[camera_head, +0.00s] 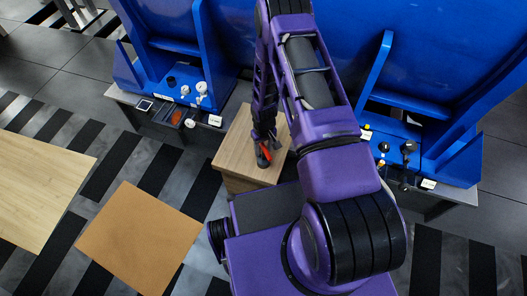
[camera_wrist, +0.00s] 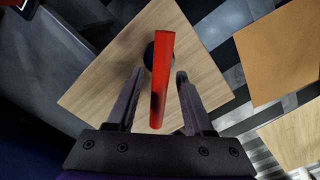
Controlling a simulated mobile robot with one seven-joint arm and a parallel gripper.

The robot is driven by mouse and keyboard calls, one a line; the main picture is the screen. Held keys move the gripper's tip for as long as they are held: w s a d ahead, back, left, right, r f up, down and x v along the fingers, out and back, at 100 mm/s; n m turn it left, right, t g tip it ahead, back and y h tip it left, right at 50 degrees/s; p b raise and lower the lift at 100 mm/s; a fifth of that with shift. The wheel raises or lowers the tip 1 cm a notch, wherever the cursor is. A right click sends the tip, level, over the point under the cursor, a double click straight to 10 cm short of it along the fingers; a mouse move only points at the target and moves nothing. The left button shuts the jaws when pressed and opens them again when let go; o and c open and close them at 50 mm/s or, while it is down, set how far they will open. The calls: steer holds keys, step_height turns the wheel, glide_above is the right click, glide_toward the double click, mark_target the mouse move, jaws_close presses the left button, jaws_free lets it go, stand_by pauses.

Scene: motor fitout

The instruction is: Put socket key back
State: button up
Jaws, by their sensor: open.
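The socket key appears as a red handle (camera_wrist: 163,70) with a dark round end beside it. In the wrist view it is above the small wooden table (camera_wrist: 105,85), between the two fingers of my gripper (camera_wrist: 158,80). The fingers are open, with a gap on both sides of the handle. In the head view the red key (camera_head: 266,153) shows at my gripper (camera_head: 263,158), over the wooden table top (camera_head: 235,160). I cannot tell whether the key stands or lies on the table.
Blue machines stand behind, with shelves of small parts at left (camera_head: 175,117) and right (camera_head: 400,165). A brown board (camera_head: 140,238) and a light wooden top (camera_head: 35,190) are at left. Striped floor between them is clear.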

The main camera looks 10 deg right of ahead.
step_height(320, 180, up, 9)
steer(key=shift+f+p, duration=0.1)
steer(key=shift+p, duration=0.5)
